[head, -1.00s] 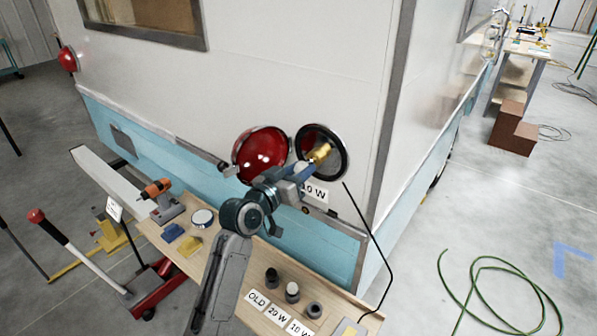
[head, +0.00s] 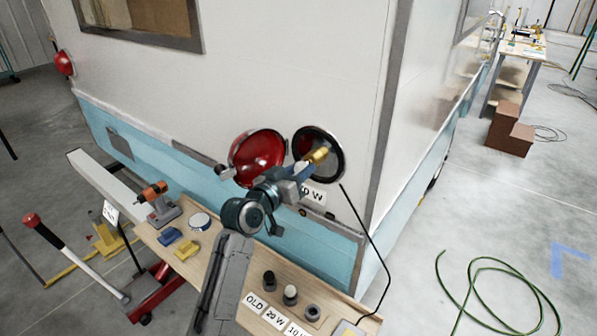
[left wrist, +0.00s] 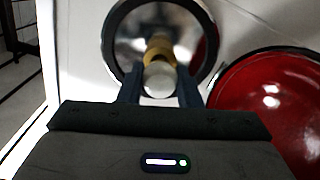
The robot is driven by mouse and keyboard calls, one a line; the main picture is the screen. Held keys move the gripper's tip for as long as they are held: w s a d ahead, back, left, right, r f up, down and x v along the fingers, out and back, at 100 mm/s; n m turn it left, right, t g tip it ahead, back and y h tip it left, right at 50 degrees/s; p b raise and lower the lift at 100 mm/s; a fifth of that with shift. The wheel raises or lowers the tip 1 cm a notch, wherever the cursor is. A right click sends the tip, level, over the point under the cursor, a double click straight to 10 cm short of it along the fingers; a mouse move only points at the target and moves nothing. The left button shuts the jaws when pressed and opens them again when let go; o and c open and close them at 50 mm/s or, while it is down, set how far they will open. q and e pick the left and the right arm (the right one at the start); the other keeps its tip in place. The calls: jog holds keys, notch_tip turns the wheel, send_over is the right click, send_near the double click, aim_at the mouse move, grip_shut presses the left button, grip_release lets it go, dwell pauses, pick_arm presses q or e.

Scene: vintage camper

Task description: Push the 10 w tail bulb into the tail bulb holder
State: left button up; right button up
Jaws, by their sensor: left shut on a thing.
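The open tail lamp housing (head: 337,171), round with a dark rim and shiny inside, is on the camper's rear corner. A brass tail bulb holder (head: 318,155) sticks out of it and also shows in the left wrist view (left wrist: 158,47). My left gripper (head: 303,172) is shut on the 10 W tail bulb, whose pale rounded end (left wrist: 159,80) shows between the fingers. The bulb lines up with the brass part and appears to touch it. How deep it sits, and where bulb base and holder meet, I cannot tell. My right gripper is not in view.
A red tail lamp lens (head: 257,158) is close left of the housing. Below, a wooden bench (head: 225,262) carries a drill (head: 158,203), sponges and several labelled cups; the 10 W cup (head: 312,313) looks empty. A black cable (head: 370,235) hangs at right.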

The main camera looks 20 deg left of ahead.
pick_arm(q)
jog(key=shift+w+d, duration=0.25)
jog(key=shift+w, duration=0.35)
dwell(0.6)
jog(key=o, duration=1)
jog(key=shift+o, duration=0.2)
